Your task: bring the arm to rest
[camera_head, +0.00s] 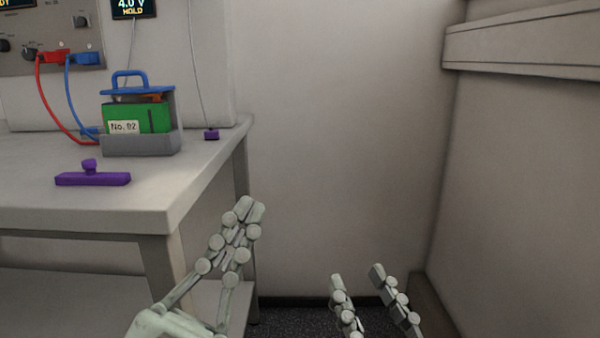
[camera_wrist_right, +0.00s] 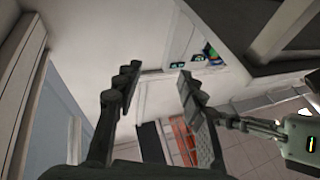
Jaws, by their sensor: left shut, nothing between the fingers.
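My left gripper (camera_head: 250,211) comes in from the lower left in the head view. Its fingertips are together with nothing between them, in front of the table's right edge and apart from it. My right gripper (camera_head: 357,276) is at the bottom of the head view, over the dark floor. Its two fingers stand well apart with nothing between them. The right wrist view also shows this gripper (camera_wrist_right: 157,80) open and empty.
The white table (camera_head: 150,215) stands at left. On it are a green battery in a grey holder with a blue handle (camera_head: 140,118), a purple bar with a knob (camera_head: 92,179), and red (camera_head: 41,95) and blue leads. A small purple piece (camera_head: 211,134) hangs on a cord. Walls close the right side.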

